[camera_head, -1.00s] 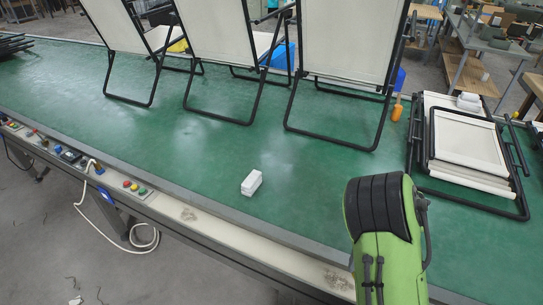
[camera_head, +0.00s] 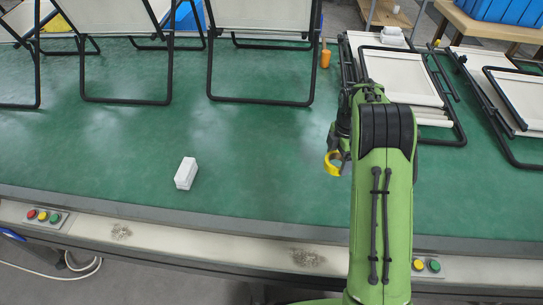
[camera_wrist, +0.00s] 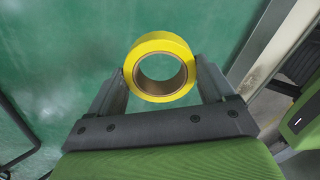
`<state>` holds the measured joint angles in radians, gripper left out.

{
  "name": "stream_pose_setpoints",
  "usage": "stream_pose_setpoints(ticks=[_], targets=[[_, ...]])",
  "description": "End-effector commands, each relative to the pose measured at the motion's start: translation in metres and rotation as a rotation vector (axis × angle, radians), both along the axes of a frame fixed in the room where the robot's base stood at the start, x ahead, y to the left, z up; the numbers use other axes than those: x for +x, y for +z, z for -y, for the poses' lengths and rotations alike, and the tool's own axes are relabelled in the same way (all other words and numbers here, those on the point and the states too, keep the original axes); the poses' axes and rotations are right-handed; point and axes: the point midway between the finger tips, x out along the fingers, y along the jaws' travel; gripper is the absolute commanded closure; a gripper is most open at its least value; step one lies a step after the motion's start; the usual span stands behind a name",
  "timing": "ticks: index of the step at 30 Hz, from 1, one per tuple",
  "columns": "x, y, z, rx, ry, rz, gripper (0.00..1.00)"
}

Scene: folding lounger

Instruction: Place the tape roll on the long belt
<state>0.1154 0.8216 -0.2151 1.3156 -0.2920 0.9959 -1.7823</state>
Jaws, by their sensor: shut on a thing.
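A yellow tape roll (camera_wrist: 160,45) with a brown core is held between the two fingers of my gripper (camera_wrist: 161,80) in the wrist view. In the head view the tape roll (camera_head: 332,163) shows as a yellow ring at the end of my green arm, and my gripper (camera_head: 338,150) is partly hidden by the arm. The long belt (camera_head: 260,165) is green and runs across the whole head view. The roll appears to be over the belt; its height above the surface is hard to tell.
A small white block (camera_head: 186,173) lies on the belt to the left. Upright loungers (camera_head: 265,50) stand along the back, and folded loungers (camera_head: 405,80) lie at the right. An orange-handled tool (camera_head: 325,58) is between them. The belt's front middle is clear.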

Motion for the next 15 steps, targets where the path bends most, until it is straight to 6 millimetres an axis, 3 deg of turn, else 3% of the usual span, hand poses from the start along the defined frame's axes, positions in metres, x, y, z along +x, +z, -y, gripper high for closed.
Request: stream_pose_setpoints(ticks=[5,15], targets=[[0.0,-0.014,0.0,0.001,-0.001,-0.002,0.53],[-0.001,-0.084,0.0,0.0,-0.002,-0.004,0.53]])
